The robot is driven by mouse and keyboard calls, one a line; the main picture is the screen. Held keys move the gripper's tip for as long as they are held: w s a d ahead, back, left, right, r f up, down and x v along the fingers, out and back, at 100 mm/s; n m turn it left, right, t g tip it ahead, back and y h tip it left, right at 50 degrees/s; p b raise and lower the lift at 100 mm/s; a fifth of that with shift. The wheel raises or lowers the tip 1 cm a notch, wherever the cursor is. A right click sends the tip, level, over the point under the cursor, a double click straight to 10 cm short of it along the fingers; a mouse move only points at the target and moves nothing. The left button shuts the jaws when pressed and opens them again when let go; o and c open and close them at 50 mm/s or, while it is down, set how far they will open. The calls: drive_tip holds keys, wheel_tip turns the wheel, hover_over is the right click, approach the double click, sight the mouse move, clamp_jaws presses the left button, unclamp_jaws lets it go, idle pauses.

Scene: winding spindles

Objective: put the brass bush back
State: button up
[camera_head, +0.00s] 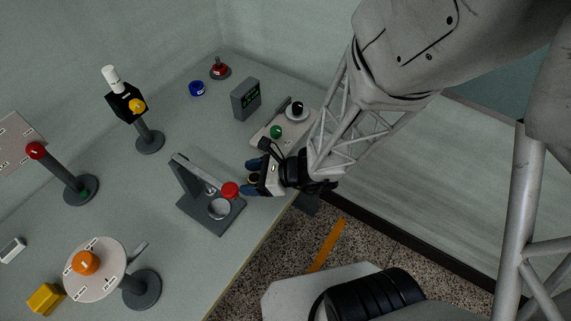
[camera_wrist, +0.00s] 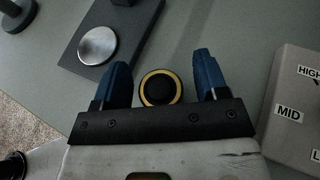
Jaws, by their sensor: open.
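The brass bush (camera_wrist: 144,88) shows in the wrist view as a yellow ring around a black round middle, near the table top. My gripper (camera_wrist: 162,66) is open, with one blue finger on each side of the bush and a gap on both sides. In the head view my gripper (camera_head: 254,178) is low near the table's right edge, and the bush (camera_head: 253,178) is a small yellowish spot, mostly hidden between the fingers. I cannot tell where the bush belongs.
A dark stand (camera_head: 205,219) with a silver disc and a red-knobbed lever (camera_head: 230,190) is close left of my gripper.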

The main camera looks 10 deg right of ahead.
drive_tip(key=shift+v, duration=5.5)
drive_tip(key=shift+s+a+r+n+g, duration=0.15)
drive_tip(key=shift+r+n+g, duration=0.15)
drive_tip(key=shift+r+n, duration=0.15)
drive_tip(key=s+d+r+n+h, duration=0.1)
drive_tip(key=d+r+n+h, duration=0.2)
drive_tip(key=r+n, duration=0.3)
drive_tip(key=s+d+r+n+h, duration=0.2)
drive_tip(key=r+n+h, duration=0.3)
drive_tip(key=r+n, duration=0.2)
drive_tip(key=s+d+r+n+g+h, duration=0.1)
drive_tip(key=s+d+r+n+h, duration=0.1)
drive_tip(key=r+n+h, duration=0.3)
wheel_tip(320, 180, up, 5)
drive_tip(key=shift+d+f+n, duration=0.15)
drive_tip(key=shift+d+n, duration=0.75)
drive_tip(key=shift+n, duration=0.35)
